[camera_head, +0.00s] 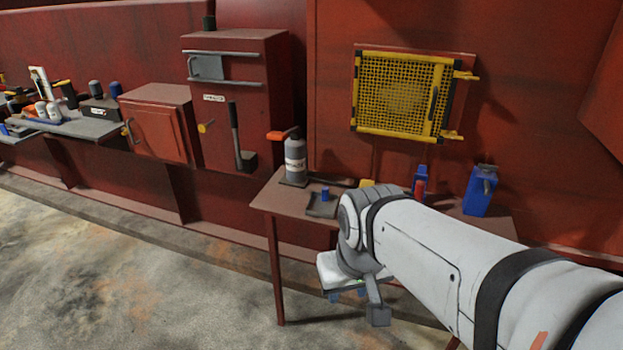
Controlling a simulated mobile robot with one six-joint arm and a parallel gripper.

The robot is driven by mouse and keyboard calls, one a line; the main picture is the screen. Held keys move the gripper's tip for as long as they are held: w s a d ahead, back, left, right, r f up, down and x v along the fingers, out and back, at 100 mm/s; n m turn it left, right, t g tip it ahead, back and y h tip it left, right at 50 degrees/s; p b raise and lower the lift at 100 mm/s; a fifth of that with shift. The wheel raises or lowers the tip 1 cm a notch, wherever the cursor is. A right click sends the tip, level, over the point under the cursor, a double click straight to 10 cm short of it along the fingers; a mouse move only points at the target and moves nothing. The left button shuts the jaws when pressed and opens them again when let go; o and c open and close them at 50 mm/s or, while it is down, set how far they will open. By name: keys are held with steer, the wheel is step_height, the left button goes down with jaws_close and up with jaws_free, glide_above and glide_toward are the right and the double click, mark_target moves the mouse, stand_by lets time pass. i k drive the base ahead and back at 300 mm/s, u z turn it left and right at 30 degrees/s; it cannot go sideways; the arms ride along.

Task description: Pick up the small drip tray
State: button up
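A small dark flat tray (317,210), which looks like the drip tray, lies on the brown table (268,200) near its front edge. A small blue cylinder (325,193) stands on or just behind it; I cannot tell which. My arm comes in from the right and partly hides the table. My gripper (347,294) hangs in front of the table's edge, lower in the picture than the tray and apart from it. Its fingers are small and partly hidden, so whether they are open is unclear.
A grey bottle (295,160) stands left on the table. A red-and-blue bottle (420,183) and a blue canister (480,190) stand at the back right. A yellow mesh guard (403,95) is on the wall. The floor (130,280) at left is clear.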

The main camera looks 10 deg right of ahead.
mark_target(322, 204)
steer(key=u, duration=0.15)
steer(key=i, duration=0.85)
steer(key=z, duration=0.05)
